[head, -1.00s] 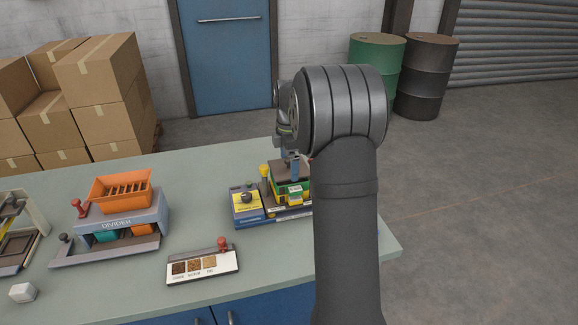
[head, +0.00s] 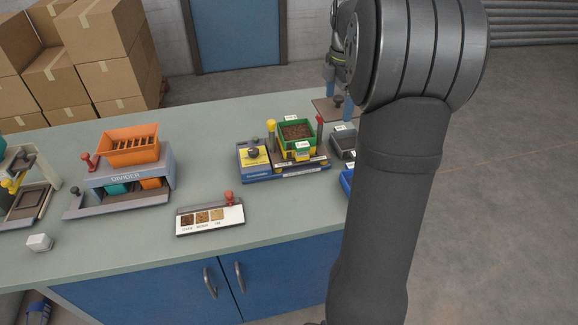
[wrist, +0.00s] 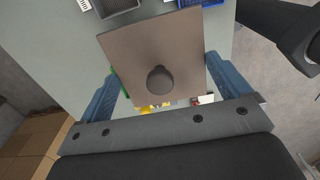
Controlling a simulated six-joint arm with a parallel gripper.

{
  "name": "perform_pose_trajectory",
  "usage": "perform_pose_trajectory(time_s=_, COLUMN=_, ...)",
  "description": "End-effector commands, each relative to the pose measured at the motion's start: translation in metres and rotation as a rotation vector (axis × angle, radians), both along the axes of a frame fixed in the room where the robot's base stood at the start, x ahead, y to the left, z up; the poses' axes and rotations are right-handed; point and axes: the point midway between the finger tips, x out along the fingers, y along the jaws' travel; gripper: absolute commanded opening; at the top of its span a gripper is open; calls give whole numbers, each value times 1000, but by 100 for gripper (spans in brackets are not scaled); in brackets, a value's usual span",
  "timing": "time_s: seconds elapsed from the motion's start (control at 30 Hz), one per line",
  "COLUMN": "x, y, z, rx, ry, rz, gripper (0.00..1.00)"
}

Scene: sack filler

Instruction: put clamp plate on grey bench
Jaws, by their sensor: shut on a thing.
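The clamp plate (head: 327,107) is a flat brown plate with a dark round knob. My gripper (head: 338,97) is shut on it and holds it in the air, to the right of the green box (head: 297,131) in the head view. In the wrist view the plate (wrist: 135,50) lies between the blue fingers of my gripper (wrist: 162,70), with its knob facing the camera. The grey bench (head: 110,235) is the long grey-green top below. My arm hides the bench's right end in the head view.
The green box, open and filled with brown material, stands on a blue-grey base with a yellow-topped block (head: 254,157). A dark tray (head: 343,143) and a blue bin (head: 347,181) sit to its right. A divider (head: 125,175) and a sample board (head: 210,217) stand left.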

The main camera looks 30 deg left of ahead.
Motion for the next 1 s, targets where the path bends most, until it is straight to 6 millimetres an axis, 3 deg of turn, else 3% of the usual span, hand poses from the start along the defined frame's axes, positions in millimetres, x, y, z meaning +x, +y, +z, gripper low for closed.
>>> perform_pose_trajectory(time_s=0.17, x=-30, y=-3, z=-18, rx=-1, ry=2, rz=128, gripper=66)
perform_pose_trajectory(time_s=0.6, x=-148, y=-31, z=-92, rx=0, ry=0, rz=640, gripper=66)
perform_pose_trajectory(time_s=0.83, x=-175, y=-39, z=-110, rx=1, ry=-1, rz=756, gripper=66)
perform_pose_trajectory(time_s=1.0, x=-184, y=-20, z=-125, rx=-1, ry=2, rz=774, gripper=66)
